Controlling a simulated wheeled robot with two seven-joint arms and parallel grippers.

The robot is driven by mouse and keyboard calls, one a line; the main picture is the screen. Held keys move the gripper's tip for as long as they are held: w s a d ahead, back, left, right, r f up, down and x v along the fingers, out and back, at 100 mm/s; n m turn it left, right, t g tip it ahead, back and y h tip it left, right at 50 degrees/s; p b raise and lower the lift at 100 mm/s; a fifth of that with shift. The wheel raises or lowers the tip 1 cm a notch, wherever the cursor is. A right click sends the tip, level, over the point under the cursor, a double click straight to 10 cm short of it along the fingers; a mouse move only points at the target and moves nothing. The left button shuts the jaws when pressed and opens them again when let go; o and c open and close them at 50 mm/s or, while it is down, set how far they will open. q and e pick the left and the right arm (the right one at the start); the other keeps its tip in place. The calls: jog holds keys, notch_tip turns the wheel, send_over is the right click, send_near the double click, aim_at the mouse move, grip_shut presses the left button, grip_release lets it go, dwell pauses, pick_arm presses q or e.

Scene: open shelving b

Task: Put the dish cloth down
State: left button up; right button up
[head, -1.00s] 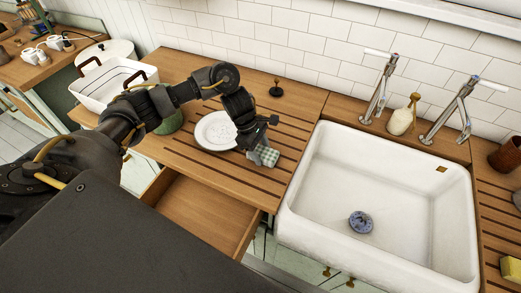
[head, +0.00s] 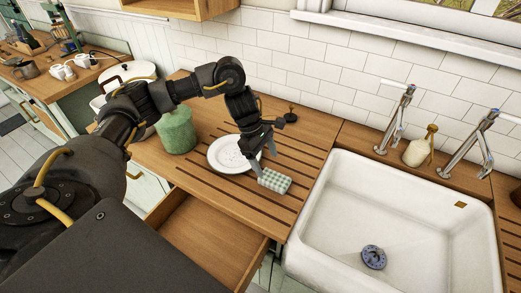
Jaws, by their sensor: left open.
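The dish cloth (head: 275,181), a folded green and white checked one, lies on the grooved wooden counter (head: 215,193), left of the sink. My left gripper (head: 266,163) is open just above and to the left of the cloth, its fingers pointing down. One fingertip is close to the cloth's left end; I cannot tell whether it touches. My right gripper is not in view.
A white plate (head: 222,155) lies directly left of the gripper, partly behind it. A green canister (head: 176,131) stands further left. An open drawer (head: 205,232) juts out below the counter. The white sink (head: 330,215) is to the right. A small black item (head: 290,117) stands behind.

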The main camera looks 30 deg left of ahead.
pick_arm(q)
jog(key=shift+v, duration=2.35)
jog(key=shift+f, duration=0.1)
